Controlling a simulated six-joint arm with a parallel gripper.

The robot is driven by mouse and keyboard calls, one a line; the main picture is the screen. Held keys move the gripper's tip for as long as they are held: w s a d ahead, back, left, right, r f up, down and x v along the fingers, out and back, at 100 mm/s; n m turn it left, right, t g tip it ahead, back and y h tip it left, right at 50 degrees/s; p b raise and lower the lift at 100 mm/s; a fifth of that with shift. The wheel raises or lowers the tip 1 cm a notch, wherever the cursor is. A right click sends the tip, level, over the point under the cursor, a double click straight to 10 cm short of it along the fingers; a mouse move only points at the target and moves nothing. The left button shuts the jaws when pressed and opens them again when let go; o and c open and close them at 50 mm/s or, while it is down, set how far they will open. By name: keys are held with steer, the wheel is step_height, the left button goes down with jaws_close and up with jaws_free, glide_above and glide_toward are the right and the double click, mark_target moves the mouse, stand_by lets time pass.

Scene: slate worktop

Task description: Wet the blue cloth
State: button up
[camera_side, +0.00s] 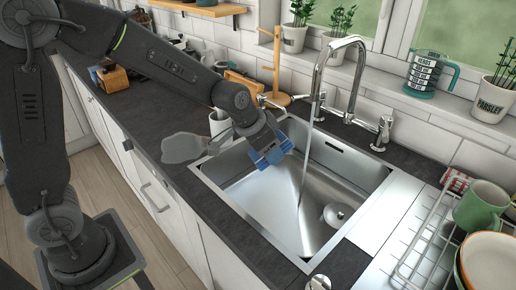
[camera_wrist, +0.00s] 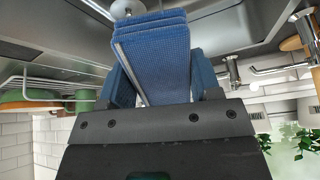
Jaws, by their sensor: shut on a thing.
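The blue cloth (camera_wrist: 152,45) is a folded, textured pad, held between the two blue fingers of my gripper (camera_wrist: 160,80) in the wrist view. In the side view my gripper (camera_side: 267,145) is over the left part of the steel sink (camera_side: 262,208), with the cloth (camera_side: 273,155) at its tip. The chrome tap (camera_side: 318,75) is running, and a thin stream of water (camera_side: 306,160) falls into the basin. The cloth is left of the stream and apart from it. My fingers partly hide the cloth in the side view.
A puddle (camera_side: 182,148) and a white mug (camera_side: 219,122) are on the dark worktop left of the sink. A wire dish rack (camera_side: 418,238) with a green mug (camera_side: 480,205) and bowls stands at the right. A wooden stand (camera_side: 277,65) is behind the sink.

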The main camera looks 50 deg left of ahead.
mark_target(257, 156)
steer(key=w+d+f, duration=0.1)
steer(key=w+d, duration=0.1)
steer(key=w, duration=0.5)
steer(key=shift+w+f, duration=0.35)
steer(key=shift+w, duration=0.05)
steer(key=shift+a, duration=0.1)
stand_by(0.4)
steer(key=shift+s+a, duration=0.3)
steer(key=shift+s, duration=1)
steer(key=shift+s+a, duration=0.3)
steer(key=shift+s, duration=1)
steer(key=shift+s+a, duration=0.3)
steer(key=shift+s, duration=1)
steer(key=shift+s+a+r, duration=0.2)
steer(key=shift+s+r, duration=0.5)
steer(key=shift+s, duration=0.1)
steer(key=shift+s+a+r, duration=0.15)
steer(key=shift+s+r, duration=0.5)
steer(key=shift+s, duration=0.15)
steer(key=shift+s+a+r, duration=0.2)
steer(key=shift+s+r, duration=0.5)
steer(key=shift+s, duration=0.1)
steer(key=w+a+f+n+y, duration=0.2)
steer(key=w+a+f+n, duration=0.1)
steer(key=a+f, duration=0.5)
steer(key=shift+w+a+f+n, duration=0.35)
steer(key=shift+f+n, duration=0.05)
steer(key=shift+f, duration=0.35)
